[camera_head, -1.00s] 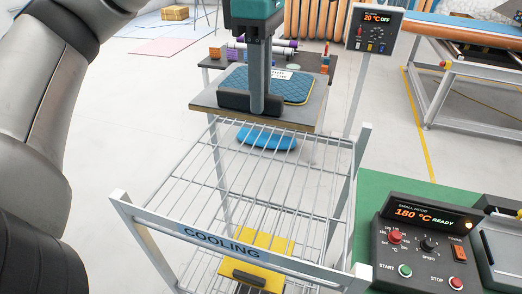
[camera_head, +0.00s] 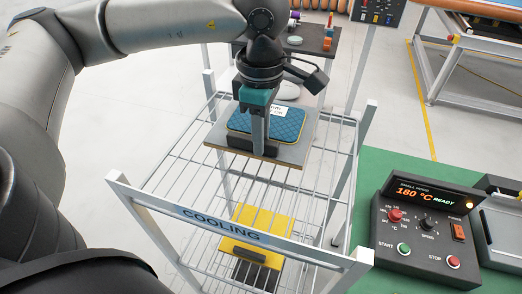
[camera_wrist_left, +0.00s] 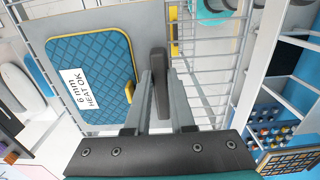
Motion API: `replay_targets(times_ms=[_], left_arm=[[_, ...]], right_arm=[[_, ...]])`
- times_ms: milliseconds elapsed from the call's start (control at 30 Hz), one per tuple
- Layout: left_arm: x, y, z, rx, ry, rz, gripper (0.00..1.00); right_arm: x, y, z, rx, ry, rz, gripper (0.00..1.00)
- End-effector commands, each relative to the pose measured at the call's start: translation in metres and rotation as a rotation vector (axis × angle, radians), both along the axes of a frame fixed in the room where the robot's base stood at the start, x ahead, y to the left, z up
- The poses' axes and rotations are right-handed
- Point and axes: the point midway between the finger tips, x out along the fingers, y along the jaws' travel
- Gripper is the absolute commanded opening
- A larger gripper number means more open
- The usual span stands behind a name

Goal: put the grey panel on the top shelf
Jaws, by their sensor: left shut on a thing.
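The grey panel (camera_head: 292,155) has a black handle (camera_head: 252,147) along its front edge and carries a blue quilted pad (camera_head: 268,122) with a white label. My left gripper (camera_head: 258,138) is shut on that handle. The panel is over the far half of the top wire shelf (camera_head: 190,172) of the rack marked COOLING; I cannot tell whether it touches the wires. In the left wrist view, the fingers (camera_wrist_left: 158,105) straddle the handle (camera_wrist_left: 159,80), and the panel (camera_wrist_left: 105,20) shows the label "6 mm HEAT OK". My right gripper is not in view.
A yellow panel (camera_head: 262,225) with a dark handle lies on a lower level of the rack. The rack's front rail (camera_head: 235,224) and corner posts stand above the top shelf. A control box (camera_head: 425,232) reading 180 °C is at right. The near half of the top shelf is clear.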

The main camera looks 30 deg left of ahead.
Motion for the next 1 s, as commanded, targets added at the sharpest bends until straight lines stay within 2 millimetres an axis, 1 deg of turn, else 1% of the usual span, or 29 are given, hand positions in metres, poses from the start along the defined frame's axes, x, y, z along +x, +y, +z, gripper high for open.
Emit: replay_targets(times_ms=[100, 300, 367, 433, 667, 767, 800, 1000], left_arm=[[0.0, 0.0, -0.008, -0.001, -0.001, 0.001, 0.0], [0.0, 0.0, -0.038, 0.001, 0.001, 0.001, 0.0], [0.0, 0.0, -0.043, 0.0, 0.0, 0.0, 0.0], [0.0, 0.0, -0.046, -0.001, -0.002, 0.0, 0.0], [0.0, 0.0, -0.046, 0.0, -0.003, 0.0, 0.0], [0.0, 0.0, -0.049, -0.001, -0.002, 0.001, 0.0], [0.0, 0.0, -0.05, 0.0, 0.0, 0.001, 0.24], [0.0, 0.0, -0.049, 0.0, 0.0, 0.001, 0.47]], right_arm=[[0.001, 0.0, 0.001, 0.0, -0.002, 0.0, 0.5], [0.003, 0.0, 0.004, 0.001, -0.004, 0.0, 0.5], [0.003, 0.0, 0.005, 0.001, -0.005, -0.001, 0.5], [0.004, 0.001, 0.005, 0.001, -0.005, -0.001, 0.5], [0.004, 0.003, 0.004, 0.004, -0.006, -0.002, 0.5], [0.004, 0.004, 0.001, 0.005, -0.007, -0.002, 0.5], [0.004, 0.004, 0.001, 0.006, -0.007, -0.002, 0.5], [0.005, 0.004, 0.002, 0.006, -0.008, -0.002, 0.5]])
